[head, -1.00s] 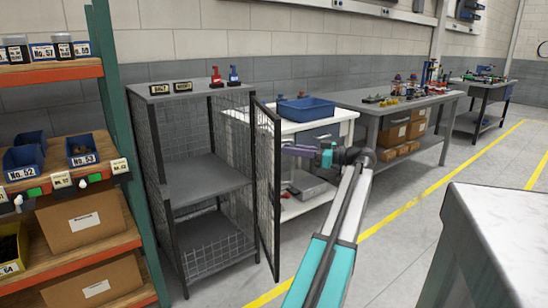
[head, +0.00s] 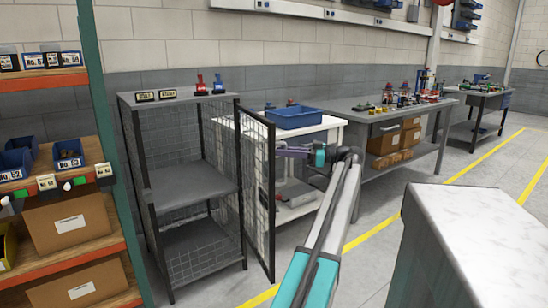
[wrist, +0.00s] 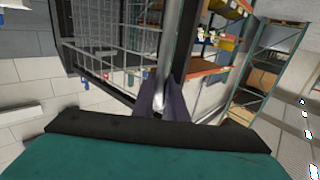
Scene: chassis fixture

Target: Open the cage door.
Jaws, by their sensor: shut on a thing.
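The cage (head: 192,187) is a dark metal-framed mesh cabinet with grey shelves, left of centre in the head view. Its cage door (head: 257,190) is a narrow mesh panel that stands swung out from the right front post, so the cage front is open. My gripper (head: 281,150) is at the door's outer edge, at about mid-height. In the wrist view my gripper (wrist: 160,98) is shut on the door's pale upright handle (wrist: 165,82), beside the dark door frame (wrist: 183,45). The exact contact is partly hidden by the fingers.
An orange and green shelf rack (head: 75,245) with bins and boxes stands close on the left. A white table with a blue tray (head: 294,117) is behind the door. A marble-topped counter (head: 480,230) is at the right. Open floor lies between counter and cage.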

